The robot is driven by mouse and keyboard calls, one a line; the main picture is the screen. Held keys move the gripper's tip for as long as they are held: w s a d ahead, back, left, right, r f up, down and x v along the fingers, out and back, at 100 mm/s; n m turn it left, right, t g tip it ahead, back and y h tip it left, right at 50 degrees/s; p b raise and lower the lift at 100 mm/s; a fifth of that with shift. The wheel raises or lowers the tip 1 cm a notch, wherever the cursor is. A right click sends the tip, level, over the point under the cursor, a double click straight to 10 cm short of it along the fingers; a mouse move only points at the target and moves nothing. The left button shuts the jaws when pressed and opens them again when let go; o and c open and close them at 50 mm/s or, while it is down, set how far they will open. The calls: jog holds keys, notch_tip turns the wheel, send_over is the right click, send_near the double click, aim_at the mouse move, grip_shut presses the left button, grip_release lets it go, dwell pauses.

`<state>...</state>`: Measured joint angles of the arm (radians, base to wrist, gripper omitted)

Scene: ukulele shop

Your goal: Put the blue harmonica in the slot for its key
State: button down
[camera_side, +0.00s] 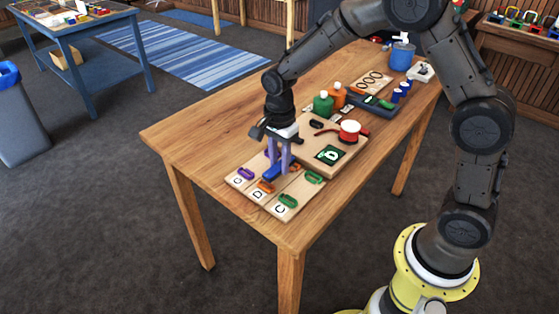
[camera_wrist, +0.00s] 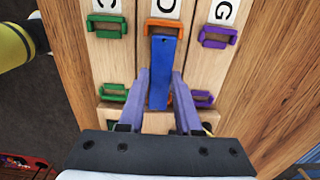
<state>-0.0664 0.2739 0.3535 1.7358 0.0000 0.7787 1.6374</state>
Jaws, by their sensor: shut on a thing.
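The blue harmonica (camera_wrist: 163,72) is a long blue bar between my gripper's purple fingers (camera_wrist: 160,90); it also shows in the side view (camera_side: 273,173). My gripper (camera_side: 278,160) points down and is shut on it. The harmonica lies lengthwise over the middle lane, marked D, its far end close to the orange bracket (camera_wrist: 163,26). Whether it rests on the wood or hovers is unclear. The lane marked C has green brackets (camera_wrist: 106,26), and the lane marked G has purple brackets (camera_wrist: 219,36). My fingers hide part of the middle lane's near end.
Behind the slots, a wooden board (camera_side: 338,164) holds a red round pot (camera_side: 350,131). Green (camera_side: 323,103) and orange (camera_side: 337,96) bottles, a dark tray (camera_side: 378,107) and a blue canister (camera_side: 402,57) stand farther back. The table's left part (camera_side: 205,132) is clear.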

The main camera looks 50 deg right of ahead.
jog(key=shift+f, duration=0.8)
dwell(0.8)
jog(key=c, duration=0.5)
grip_release()
